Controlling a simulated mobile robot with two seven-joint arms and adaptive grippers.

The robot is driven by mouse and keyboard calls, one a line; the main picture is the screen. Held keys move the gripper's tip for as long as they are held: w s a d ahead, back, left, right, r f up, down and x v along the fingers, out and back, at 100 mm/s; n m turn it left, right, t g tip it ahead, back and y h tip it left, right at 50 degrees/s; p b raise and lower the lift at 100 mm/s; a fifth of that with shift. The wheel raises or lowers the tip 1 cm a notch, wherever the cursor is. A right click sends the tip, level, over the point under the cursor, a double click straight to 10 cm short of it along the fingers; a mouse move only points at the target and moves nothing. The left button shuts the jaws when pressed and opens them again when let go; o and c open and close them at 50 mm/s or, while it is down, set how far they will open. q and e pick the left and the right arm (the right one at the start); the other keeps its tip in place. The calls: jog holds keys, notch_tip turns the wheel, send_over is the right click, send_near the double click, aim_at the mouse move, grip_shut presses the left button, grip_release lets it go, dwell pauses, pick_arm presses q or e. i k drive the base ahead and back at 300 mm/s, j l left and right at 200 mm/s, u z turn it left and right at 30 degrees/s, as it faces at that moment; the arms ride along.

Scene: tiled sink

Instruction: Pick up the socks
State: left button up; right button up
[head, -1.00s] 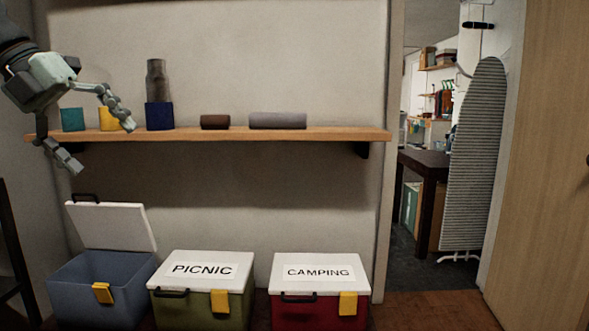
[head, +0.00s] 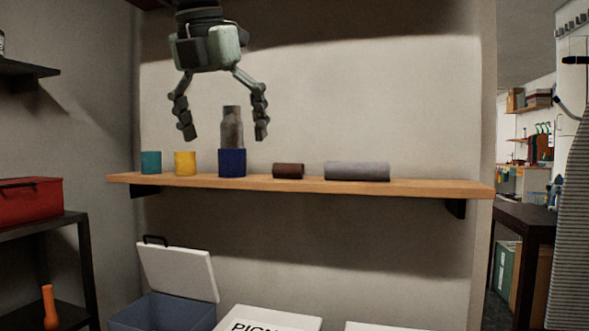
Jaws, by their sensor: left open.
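No thing is plainly recognisable as socks. A small brown roll (head: 288,171) lies on the wooden shelf (head: 420,187) and may be rolled socks. A longer grey roll (head: 357,171) lies to its right. My left gripper (head: 225,137) hangs in the upper middle with its fingers spread, pointing down. It is open and empty, up and to the left of the brown roll. In the picture its fingers flank a grey bottle (head: 231,128) standing in or behind a dark blue cup (head: 232,163); contact is not visible. My right gripper is not in view.
A yellow cup (head: 185,163) and a teal cup (head: 151,162) stand left on the shelf. Below are an open blue box (head: 165,314) with a raised white lid and a white PICNIC lid (head: 275,318). A red box (head: 30,203) sits on a dark rack at left.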

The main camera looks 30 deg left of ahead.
aim_at(283, 171)
jog(key=i+j, duration=0.2)
jog(key=i, duration=0.15)
jog(key=i+j, duration=0.15)
jog(key=i, duration=0.25)
jog(key=i+j, duration=0.2)
jog(key=i, duration=0.15)
